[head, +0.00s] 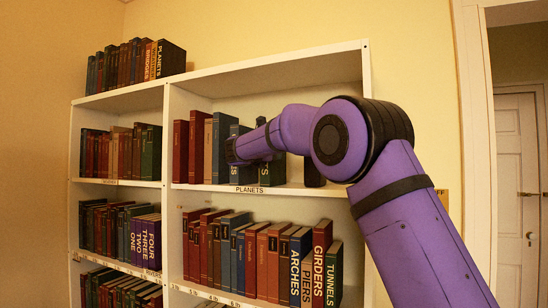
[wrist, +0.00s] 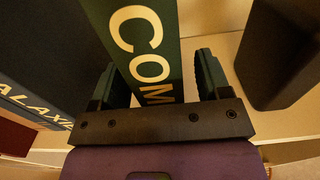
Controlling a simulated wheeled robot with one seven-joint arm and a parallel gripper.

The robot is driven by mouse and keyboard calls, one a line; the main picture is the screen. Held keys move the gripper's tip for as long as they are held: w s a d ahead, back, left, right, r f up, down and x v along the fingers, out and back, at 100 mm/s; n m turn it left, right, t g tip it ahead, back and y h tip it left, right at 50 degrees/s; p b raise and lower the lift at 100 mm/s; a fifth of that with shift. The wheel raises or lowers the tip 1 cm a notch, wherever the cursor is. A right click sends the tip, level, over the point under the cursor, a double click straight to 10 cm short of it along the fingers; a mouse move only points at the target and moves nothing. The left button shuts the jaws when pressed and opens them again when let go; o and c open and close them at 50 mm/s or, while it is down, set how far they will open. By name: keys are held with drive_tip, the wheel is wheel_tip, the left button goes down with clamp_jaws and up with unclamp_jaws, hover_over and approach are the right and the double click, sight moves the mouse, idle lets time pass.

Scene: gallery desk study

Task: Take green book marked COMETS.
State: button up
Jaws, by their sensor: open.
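The green book marked COMETS (wrist: 172,62) stands on the PLANETS shelf; its white letters "COM" show in the wrist view, and the rest is cut off or hidden by my gripper. In the head view the green book (head: 265,175) shows only partly below my arm. My gripper (wrist: 158,72) is open, with one finger on each side of the green book's spine. A narrow gap seems to show beside the fingers; I cannot tell if they touch the book. In the head view my arm hides the fingers.
A dark blue book with "ALAX" letters (wrist: 35,85) stands left of the green book. A black block (wrist: 283,50) stands to its right, with bare shelf between. Red and tan books (head: 196,150) stand farther left. A full row of books (head: 262,255) fills the shelf below.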

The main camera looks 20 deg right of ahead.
drive_tip(key=shift+x, duration=0.8)
clamp_jaws()
drive_tip(key=shift+r, duration=0.1)
drive_tip(key=shift+r, duration=0.15)
